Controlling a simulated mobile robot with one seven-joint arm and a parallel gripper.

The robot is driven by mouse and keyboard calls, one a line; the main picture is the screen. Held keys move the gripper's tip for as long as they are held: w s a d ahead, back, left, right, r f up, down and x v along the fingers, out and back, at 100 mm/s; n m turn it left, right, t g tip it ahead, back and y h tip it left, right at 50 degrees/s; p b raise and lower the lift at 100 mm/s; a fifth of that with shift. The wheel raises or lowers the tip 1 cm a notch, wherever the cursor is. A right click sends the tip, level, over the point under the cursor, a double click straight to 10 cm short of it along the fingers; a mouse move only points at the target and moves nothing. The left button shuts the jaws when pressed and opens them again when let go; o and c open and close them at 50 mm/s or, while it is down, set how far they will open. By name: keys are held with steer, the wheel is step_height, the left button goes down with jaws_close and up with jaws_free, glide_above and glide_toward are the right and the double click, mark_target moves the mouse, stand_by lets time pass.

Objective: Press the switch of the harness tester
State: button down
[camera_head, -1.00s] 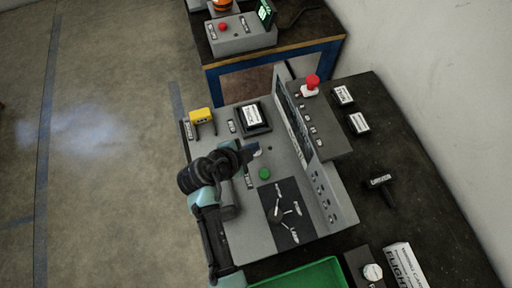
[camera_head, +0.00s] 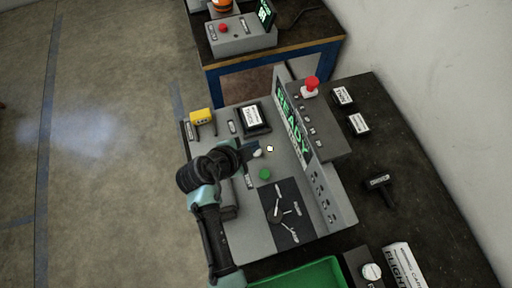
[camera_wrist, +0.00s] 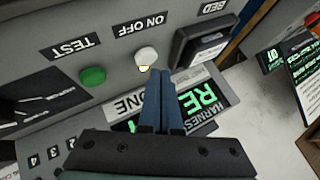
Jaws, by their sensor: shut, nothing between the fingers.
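The harness tester (camera_head: 240,238) is a grey console with an upright back panel. Its display (camera_head: 291,118) is lit and shows green letters reading READY. The white ON/OFF switch (camera_wrist: 146,55) is on the sloping deck; in the head view (camera_head: 257,153) it is partly beside my fingers.
A yellow connector (camera_head: 201,116) and a black-framed BED pad (camera_head: 250,117) are on the deck. A green tray (camera_head: 300,275) is at the bottom edge. Another table stands behind.

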step_height(320, 180, up, 6)
steer(key=p, duration=0.3)
steer(key=shift+f+p, duration=0.1)
steer(key=shift+p, duration=0.25)
steer(key=w+a+r+n+t+y, duration=0.1)
steer(key=w+r+n+t, duration=0.2)
steer(key=r, duration=0.8)
steer(key=w+r+n+t+y, duration=0.1)
steer(key=w+r+n+t, duration=0.2)
steer(key=r, duration=0.8)
steer(key=w+a+r+n+t+y, duration=0.1)
steer(key=w+r+t, duration=0.3)
steer(key=r, duration=0.6)
steer(key=s+d+r+n+t, duration=0.1)
steer(key=s+r+n+t, duration=0.2)
steer(key=r, duration=0.7)
steer(key=s+d+r+n+t+y+b, duration=0.1)
steer(key=s+r+n+t, duration=0.2)
steer(key=s+r, duration=0.5)
steer(key=s+d+r+n+t+y, duration=0.1)
steer(key=s+r+n+t, duration=0.2)
steer(key=r, duration=1.1)
steer(key=shift+s+r+t, duration=0.25)
steer(key=shift+s+t, duration=0.25)
steer(key=shift+s, duration=0.75)
